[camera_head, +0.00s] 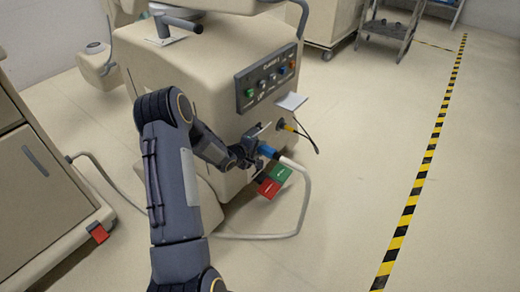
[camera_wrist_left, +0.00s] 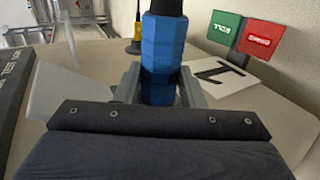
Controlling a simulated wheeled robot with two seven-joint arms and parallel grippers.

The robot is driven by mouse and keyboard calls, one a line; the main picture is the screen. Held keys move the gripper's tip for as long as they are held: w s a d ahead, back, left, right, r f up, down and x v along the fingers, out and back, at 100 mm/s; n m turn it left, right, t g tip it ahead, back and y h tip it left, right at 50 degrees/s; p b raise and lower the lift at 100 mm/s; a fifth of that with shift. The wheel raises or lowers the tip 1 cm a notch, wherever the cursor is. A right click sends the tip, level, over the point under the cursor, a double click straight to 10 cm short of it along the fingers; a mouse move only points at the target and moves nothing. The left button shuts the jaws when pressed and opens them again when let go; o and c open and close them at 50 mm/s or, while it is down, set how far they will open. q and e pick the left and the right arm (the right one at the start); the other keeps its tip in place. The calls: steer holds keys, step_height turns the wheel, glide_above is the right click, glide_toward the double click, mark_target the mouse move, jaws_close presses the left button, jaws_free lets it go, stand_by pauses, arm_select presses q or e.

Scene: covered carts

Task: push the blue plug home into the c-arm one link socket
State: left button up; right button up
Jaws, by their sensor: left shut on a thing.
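The blue plug (camera_head: 267,151) is held in my left gripper (camera_head: 256,148), close to the side of the large beige covered cart (camera_head: 200,70). In the left wrist view the blue plug (camera_wrist_left: 163,45) stands between the fingers of my left gripper (camera_wrist_left: 160,92), which are shut on its ribbed body. A pale cable (camera_head: 308,190) leads from the plug and loops down to the floor. A dark panel (camera_head: 267,80) on the cart carries several coloured sockets; its labels are too small to read surely. I cannot tell which is the c-arm one socket. My right gripper is not in view.
A yellow connector (camera_head: 288,127) with a black lead sits on the cart near the plug.

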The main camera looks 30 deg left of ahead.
arm_select(q)
steer(key=shift+a, duration=0.3)
steer(key=o, duration=1.2)
steer(key=shift+r, duration=0.1)
steer(key=p+v, duration=0.2)
steer(key=v, duration=0.5)
steer(key=shift+s+p, duration=0.35)
steer(key=shift+r, duration=0.1)
